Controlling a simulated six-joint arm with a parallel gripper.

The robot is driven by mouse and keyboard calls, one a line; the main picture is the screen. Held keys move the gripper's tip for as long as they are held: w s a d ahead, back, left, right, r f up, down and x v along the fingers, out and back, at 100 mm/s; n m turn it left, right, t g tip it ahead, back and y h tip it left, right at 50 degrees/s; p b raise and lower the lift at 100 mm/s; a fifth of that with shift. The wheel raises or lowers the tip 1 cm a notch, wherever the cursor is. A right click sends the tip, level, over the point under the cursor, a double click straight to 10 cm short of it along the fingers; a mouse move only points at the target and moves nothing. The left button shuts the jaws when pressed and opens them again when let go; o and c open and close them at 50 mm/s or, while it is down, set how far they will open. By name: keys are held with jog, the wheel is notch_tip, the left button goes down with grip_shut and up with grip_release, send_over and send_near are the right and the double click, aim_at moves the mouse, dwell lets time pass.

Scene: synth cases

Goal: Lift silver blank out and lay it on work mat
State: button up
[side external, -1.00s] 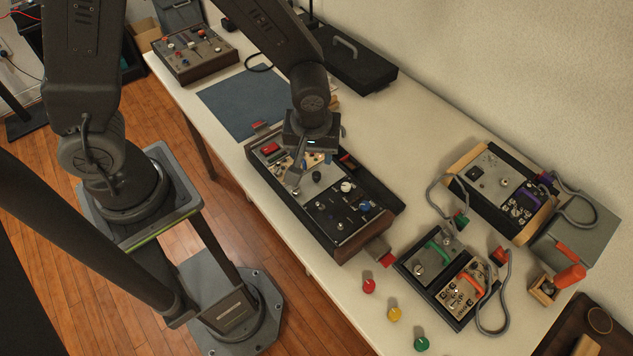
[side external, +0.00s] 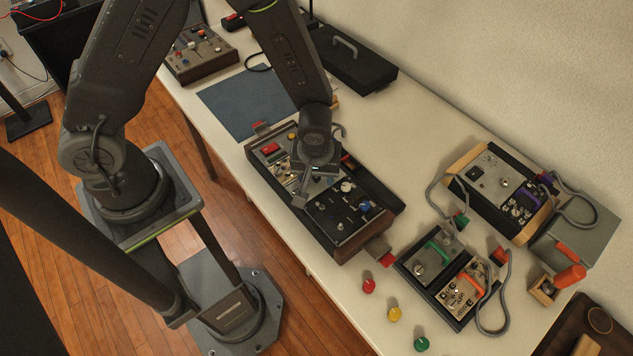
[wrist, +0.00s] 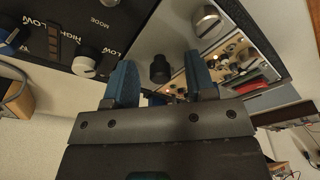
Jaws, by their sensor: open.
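The silver blank (wrist: 150,40) is a shiny plate seated in the open synth case (side external: 283,196). A black knob (wrist: 160,70) stands up from it in the wrist view. My gripper (wrist: 158,64) is open, its blue fingertips on either side of the knob with gaps showing. In the side view my gripper (side external: 312,182) is low over the middle of the case and hides most of the blank and its knob. The work mat (side external: 240,105) is a bare blue-grey sheet behind the case.
A black panel with knobs (side external: 340,215) adjoins the blank. Red, yellow and green knobs (side external: 394,314) lie near the front edge. Other small cases (side external: 435,262) stand to the right. A black lid (side external: 350,62) lies behind the mat.

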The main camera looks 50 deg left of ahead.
jog(key=shift+c, duration=0.3)
grip_shut()
jog(key=shift+r, duration=0.15)
notch_tip(320, 180, up, 13)
dwell(1.2)
jog(key=shift+r, duration=0.15)
